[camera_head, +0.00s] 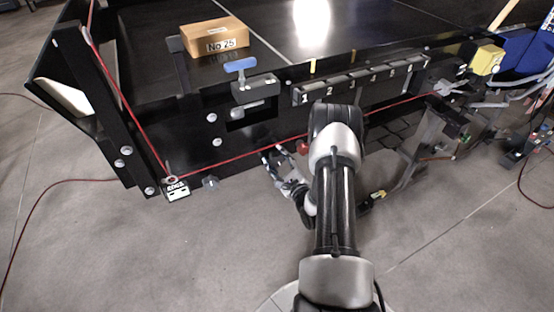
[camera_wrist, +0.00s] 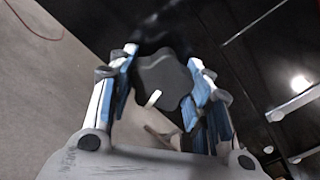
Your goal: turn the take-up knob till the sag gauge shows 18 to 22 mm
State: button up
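A dark lobed knob (camera_wrist: 172,76) with a pale mark on its lower part shows in the wrist view, between the two blue-padded fingers of my gripper (camera_wrist: 162,72). The fingers stand apart, one on each side of the knob. I cannot tell whether the pads touch it. In the head view my gripper (camera_head: 276,166) is low beside the conveyor's near side, pointing left, partly behind my arm. The knob between the fingers cannot be made out there. I cannot identify the sag gauge, and no reading is legible.
A red cord (camera_head: 245,154) runs along the conveyor's near side, past a small labelled block (camera_head: 177,192). A cardboard box marked No 25 (camera_head: 214,40) sits on the conveyor. Clutter stands at right; the near floor is clear.

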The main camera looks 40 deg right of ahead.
jog(key=o, duration=0.5)
jog(key=v, duration=1.2)
dwell(0.4)
